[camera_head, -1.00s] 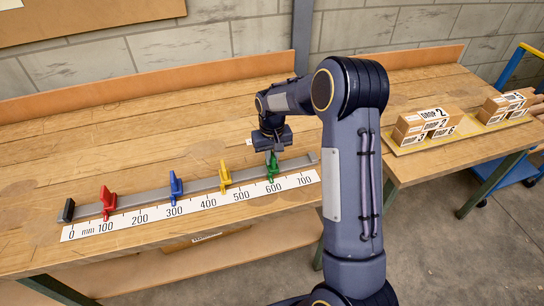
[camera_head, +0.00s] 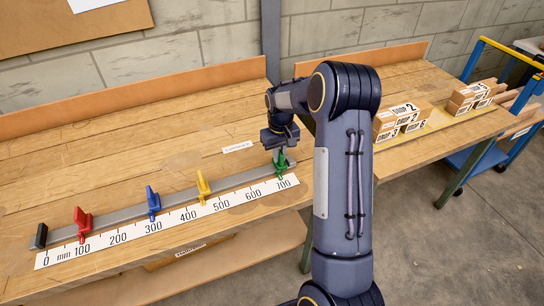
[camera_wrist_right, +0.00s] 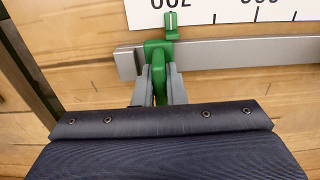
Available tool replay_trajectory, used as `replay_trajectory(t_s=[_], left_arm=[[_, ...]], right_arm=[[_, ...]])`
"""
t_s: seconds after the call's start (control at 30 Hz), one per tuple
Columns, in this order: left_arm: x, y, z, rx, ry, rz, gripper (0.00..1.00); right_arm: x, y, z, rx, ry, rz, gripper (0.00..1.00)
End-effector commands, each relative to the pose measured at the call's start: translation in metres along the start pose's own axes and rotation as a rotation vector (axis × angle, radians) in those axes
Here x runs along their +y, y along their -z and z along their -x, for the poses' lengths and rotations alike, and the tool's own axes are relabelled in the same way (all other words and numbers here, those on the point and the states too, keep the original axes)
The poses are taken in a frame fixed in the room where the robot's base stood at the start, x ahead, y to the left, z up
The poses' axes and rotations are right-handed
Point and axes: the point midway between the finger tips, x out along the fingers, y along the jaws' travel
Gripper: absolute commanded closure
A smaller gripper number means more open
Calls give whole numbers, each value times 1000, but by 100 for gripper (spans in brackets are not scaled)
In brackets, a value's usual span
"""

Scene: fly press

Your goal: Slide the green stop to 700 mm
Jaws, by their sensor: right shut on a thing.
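The green stop (camera_head: 281,164) sits on the grey rail (camera_head: 233,182) near its right end, at about the 700 label on the white mm scale (camera_head: 172,222). In the right wrist view the stop's pointer (camera_wrist_right: 171,24) lines up with the upside-down 700 label, partly cut off by the top edge. It covers the scale there, so the exact mark is hidden. My right gripper (camera_head: 279,152) is shut on the upright part of the green stop; its fingers (camera_wrist_right: 159,90) flank it. My left gripper is not in view.
Yellow (camera_head: 203,187), blue (camera_head: 153,203) and red (camera_head: 82,224) stops stand further left on the rail. A black end block (camera_head: 39,236) closes its left end. Several cartons (camera_head: 404,115) lie on the right bench. The bench behind the rail is mostly clear.

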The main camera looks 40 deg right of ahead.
Motion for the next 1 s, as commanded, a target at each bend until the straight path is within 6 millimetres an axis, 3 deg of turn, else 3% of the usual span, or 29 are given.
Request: replay_trajectory(t_s=[0.13, 0.17, 0.33, 0.67, 1.0], left_arm=[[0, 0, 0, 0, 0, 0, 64], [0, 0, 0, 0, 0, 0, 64], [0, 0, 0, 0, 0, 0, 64], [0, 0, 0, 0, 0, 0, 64], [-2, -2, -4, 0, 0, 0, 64]], right_arm=[[0, 0, 0, 0, 0, 0, 100], [0, 0, 0, 0, 0, 1, 88], [-1, 0, 0, 0, 0, 0, 67], [-1, 0, 4, 2, 0, 0, 67], [-1, 1, 58, 5, 0, 1, 67]])
